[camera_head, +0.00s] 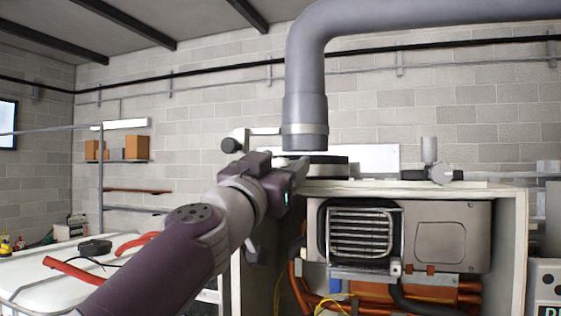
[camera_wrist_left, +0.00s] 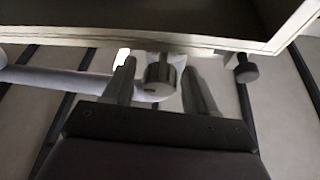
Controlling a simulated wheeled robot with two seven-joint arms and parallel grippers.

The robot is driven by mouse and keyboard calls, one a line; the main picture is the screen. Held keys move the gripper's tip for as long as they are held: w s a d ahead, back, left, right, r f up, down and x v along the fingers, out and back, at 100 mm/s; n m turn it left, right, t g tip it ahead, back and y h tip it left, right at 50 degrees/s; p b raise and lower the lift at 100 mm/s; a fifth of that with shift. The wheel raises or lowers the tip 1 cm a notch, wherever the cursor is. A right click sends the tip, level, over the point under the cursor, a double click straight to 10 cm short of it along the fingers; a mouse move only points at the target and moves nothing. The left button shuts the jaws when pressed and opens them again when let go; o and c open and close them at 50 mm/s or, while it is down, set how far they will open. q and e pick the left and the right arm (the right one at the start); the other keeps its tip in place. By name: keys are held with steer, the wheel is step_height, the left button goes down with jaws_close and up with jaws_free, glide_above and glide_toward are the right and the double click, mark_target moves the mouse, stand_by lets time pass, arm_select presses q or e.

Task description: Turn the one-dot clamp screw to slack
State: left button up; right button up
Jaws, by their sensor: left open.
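In the left wrist view a grey ribbed knob (camera_wrist_left: 160,72), which looks like a clamp screw, sits between the two fingers of my left gripper. A second, darker knob (camera_wrist_left: 246,69) hangs to the right, outside the fingers. No dot marks can be made out on either. In the head view my left gripper (camera_head: 283,166) is at the left end of the cabinet top, and its fingertips are hard to see there. The gripper is open, with a finger on each side of the grey knob; I cannot tell whether either touches it. My right gripper is not in view.
A thick grey flue pipe (camera_head: 305,105) comes down above a dark round collar (camera_head: 328,168) on the cabinet (camera_head: 515,240). A dark knob (camera_head: 231,145) on a light bar is left of the pipe. A grey fitting (camera_head: 440,173) stands right. A white table (camera_head: 40,270) is at left.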

arm_select(q)
steer(key=c, duration=1)
steer(key=shift+n+t+y, duration=0.3)
steer(key=shift+n+y, duration=0.1)
steer(key=shift+n, duration=0.4)
steer(key=shift+r+n, duration=0.1)
steer(key=shift+n, duration=0.3)
steer(key=shift+n+y, duration=0.7)
steer(key=shift+n, duration=0.3)
steer(key=n+p, duration=0.1)
steer(key=n+y, duration=0.1)
steer(key=shift+r+n+t+p, duration=0.2)
steer(key=shift+n+t+p, duration=0.15)
steer(key=shift+n+t, duration=0.05)
steer(key=shift+s+a+n+y+p, duration=0.1)
steer(key=shift+n+y+p, duration=0.9)
steer(key=shift+n, duration=0.7)
